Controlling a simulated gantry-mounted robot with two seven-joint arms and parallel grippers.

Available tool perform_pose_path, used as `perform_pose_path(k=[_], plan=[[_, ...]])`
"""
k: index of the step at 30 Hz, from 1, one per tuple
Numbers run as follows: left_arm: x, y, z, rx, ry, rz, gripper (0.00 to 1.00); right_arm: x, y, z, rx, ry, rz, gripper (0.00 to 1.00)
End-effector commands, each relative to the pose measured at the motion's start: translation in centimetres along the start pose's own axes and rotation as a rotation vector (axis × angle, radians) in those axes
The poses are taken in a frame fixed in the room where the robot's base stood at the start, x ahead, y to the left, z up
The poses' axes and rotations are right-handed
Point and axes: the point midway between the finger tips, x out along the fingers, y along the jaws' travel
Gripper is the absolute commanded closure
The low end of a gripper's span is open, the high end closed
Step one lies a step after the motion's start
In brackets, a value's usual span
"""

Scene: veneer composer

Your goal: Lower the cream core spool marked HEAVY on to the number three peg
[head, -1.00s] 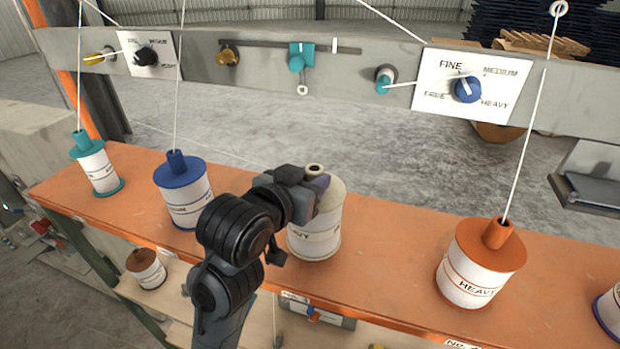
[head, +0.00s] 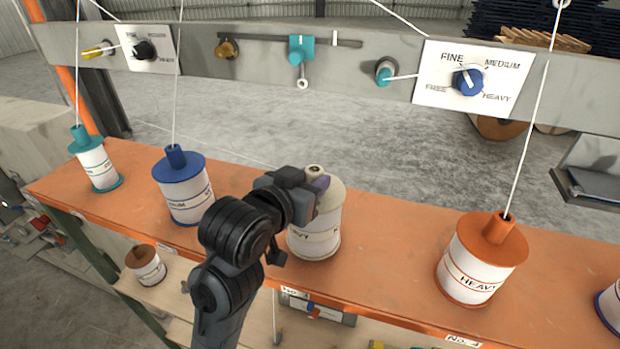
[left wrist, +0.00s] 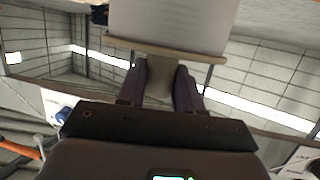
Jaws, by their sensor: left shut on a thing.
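The cream core spool (head: 318,230) stands upright at the orange shelf, between the blue spool and the orange spool. Its white label is partly turned away, with only the end of a word showing. My left gripper (head: 318,183) is shut on the neck at its top. In the left wrist view the gripper's two fingers (left wrist: 160,85) clasp the cream neck, and the spool's pale body (left wrist: 172,25) fills the top. The number three peg is hidden, and I cannot tell whether the spool's base touches the shelf. My right gripper is not in view.
The orange shelf (head: 385,250) also holds a teal spool (head: 96,165), a blue spool (head: 185,190) and an orange HEAVY spool (head: 480,262), with threads rising from them. A grey rail (head: 200,60) with dials runs behind. A small brown-topped spool (head: 146,266) sits below.

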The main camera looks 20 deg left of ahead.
Motion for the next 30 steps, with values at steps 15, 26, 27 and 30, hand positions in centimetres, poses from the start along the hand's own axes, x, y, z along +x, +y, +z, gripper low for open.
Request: perform_pose_path(k=[15,26,27,30], plan=[[0.4,0.0,1.5,0.0,0.002,0.0,0.99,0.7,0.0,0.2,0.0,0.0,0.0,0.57],[0.5,0.0,1.6,0.0,0.001,0.0,0.36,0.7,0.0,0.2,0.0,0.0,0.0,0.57],[0.5,0.0,1.6,0.0,0.001,0.0,0.36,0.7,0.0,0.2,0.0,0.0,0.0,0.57],[0.5,0.0,1.7,0.0,-0.003,0.0,0.36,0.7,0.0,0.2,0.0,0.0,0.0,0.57]])
